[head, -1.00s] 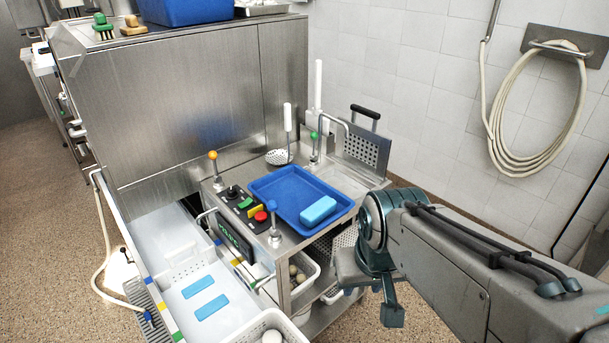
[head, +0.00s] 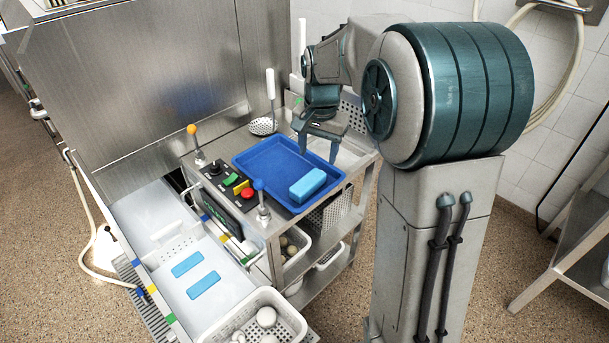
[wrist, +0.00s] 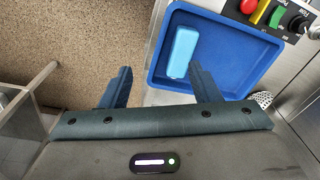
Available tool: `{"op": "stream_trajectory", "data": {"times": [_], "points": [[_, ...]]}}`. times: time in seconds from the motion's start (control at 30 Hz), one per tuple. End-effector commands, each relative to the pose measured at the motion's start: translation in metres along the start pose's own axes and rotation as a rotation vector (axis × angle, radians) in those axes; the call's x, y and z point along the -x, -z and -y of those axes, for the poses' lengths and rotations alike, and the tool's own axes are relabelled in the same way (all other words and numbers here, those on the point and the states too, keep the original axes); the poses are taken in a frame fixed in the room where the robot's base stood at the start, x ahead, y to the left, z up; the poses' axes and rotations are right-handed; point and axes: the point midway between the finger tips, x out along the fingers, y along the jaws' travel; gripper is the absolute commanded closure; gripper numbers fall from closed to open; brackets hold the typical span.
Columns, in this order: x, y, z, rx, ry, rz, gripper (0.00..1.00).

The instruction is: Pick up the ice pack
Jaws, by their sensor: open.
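The ice pack, taken to be the light blue block (head: 308,185), lies in the front right part of the blue tray (head: 270,162) on the steel cart. It also shows in the wrist view (wrist: 181,52), in the blue tray (wrist: 226,75). My gripper (head: 318,157) is open and empty, fingers pointing down above the tray's back right edge, behind the block. In the wrist view, my gripper (wrist: 160,72) has its right finger near the block's lower end and its left finger over the floor side. No contact is visible.
A control panel with buttons (head: 232,182) and a blue-knobbed lever (head: 261,200) stand beside the tray. Two flat light blue pieces (head: 203,284) lie in the white trough. A white perforated basket (head: 255,310) sits at the front.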

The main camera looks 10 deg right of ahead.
Motion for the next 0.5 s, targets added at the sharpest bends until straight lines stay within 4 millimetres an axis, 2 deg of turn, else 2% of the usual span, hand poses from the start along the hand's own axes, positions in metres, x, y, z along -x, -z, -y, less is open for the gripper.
{"op": "stream_trajectory", "data": {"times": [0.03,0.2,0.33,0.5], "points": [[-0.009,0.013,0.010,-0.037,-0.010,0.013,0.44],[-0.035,0.047,0.035,-0.163,-0.035,0.037,0.44],[-0.051,0.064,0.047,-0.232,-0.050,0.048,0.44],[-0.064,0.074,0.055,-0.279,-0.061,0.056,0.44]]}}
